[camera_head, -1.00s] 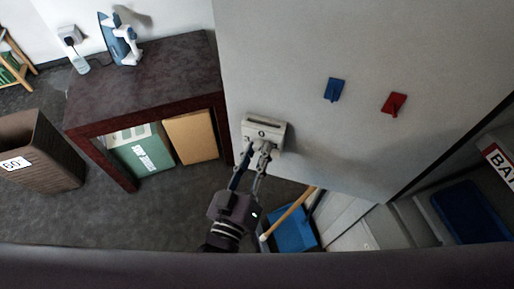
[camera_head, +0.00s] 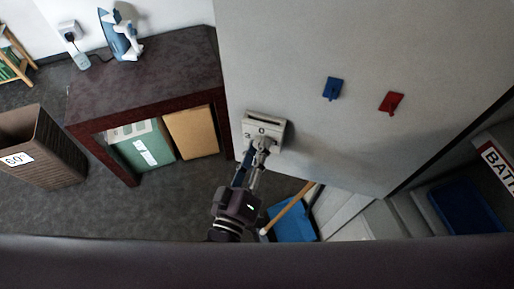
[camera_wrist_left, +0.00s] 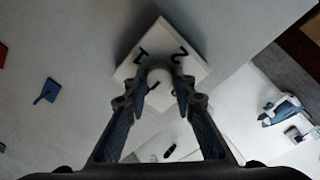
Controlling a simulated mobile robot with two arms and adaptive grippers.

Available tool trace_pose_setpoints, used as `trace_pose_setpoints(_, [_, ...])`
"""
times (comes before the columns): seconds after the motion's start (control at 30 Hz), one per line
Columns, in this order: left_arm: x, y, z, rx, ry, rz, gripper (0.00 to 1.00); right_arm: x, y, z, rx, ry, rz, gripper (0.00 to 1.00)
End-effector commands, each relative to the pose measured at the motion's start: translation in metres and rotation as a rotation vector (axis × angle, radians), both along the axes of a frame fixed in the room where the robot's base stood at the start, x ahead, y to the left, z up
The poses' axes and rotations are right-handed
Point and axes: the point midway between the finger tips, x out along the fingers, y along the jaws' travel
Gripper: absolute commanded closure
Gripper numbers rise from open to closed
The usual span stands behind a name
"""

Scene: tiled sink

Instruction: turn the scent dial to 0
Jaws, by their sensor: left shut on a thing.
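The scent dial is a pale round knob (camera_wrist_left: 160,76) on a light square box (camera_head: 269,121) fixed to the grey panel. In the head view, a 0 shows on the box face at the top and a 3 at its left. In the left wrist view, a 1 and a 2 show beside the knob. My left gripper (camera_head: 262,148) has its fingers on both sides of the knob, shut on it; they also show in the left wrist view (camera_wrist_left: 156,90). The fingers hide part of the face, and I cannot tell which digit the knob points to. My right gripper is out of view.
A blue tag (camera_head: 332,88) and a red tag (camera_head: 391,102) are on the same panel. A dark table (camera_head: 150,80) with an iron (camera_head: 120,38) stands at left, beside a brown bin (camera_head: 40,148). A blue dustpan-like item (camera_head: 291,221) and a wooden stick (camera_head: 288,207) lie below the box.

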Motion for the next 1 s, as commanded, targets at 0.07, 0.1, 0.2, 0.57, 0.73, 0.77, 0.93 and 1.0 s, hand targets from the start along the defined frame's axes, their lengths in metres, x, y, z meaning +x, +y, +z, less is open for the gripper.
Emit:
trace_pose_setpoints(0.07, [-0.001, 0.000, -0.002, 0.000, 0.005, -0.002, 1.00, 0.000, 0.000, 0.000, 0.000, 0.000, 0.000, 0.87])
trace_pose_setpoints(0.1, [-0.001, 0.000, -0.002, 0.001, 0.005, -0.002, 1.00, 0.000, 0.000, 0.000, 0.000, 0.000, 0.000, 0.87])
trace_pose_setpoints(0.2, [-0.001, 0.000, -0.002, 0.000, 0.004, -0.001, 0.67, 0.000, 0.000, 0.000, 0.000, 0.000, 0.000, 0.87])
trace_pose_setpoints(0.57, [-0.001, 0.000, -0.001, 0.002, 0.002, -0.001, 0.58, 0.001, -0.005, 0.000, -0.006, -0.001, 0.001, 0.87])
trace_pose_setpoints(0.73, [-0.015, 0.004, -0.002, 0.003, 0.005, -0.003, 0.58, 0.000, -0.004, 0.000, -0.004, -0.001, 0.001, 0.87])
trace_pose_setpoints(0.77, [-0.019, 0.005, -0.002, 0.003, 0.004, -0.002, 0.58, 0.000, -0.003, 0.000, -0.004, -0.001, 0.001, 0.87])
trace_pose_setpoints(0.93, [-0.052, 0.016, -0.003, 0.002, 0.007, -0.003, 0.58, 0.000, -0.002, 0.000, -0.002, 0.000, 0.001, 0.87])
trace_pose_setpoints(1.0, [-0.066, 0.021, -0.004, 0.003, 0.006, -0.003, 0.58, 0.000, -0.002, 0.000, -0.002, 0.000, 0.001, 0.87])
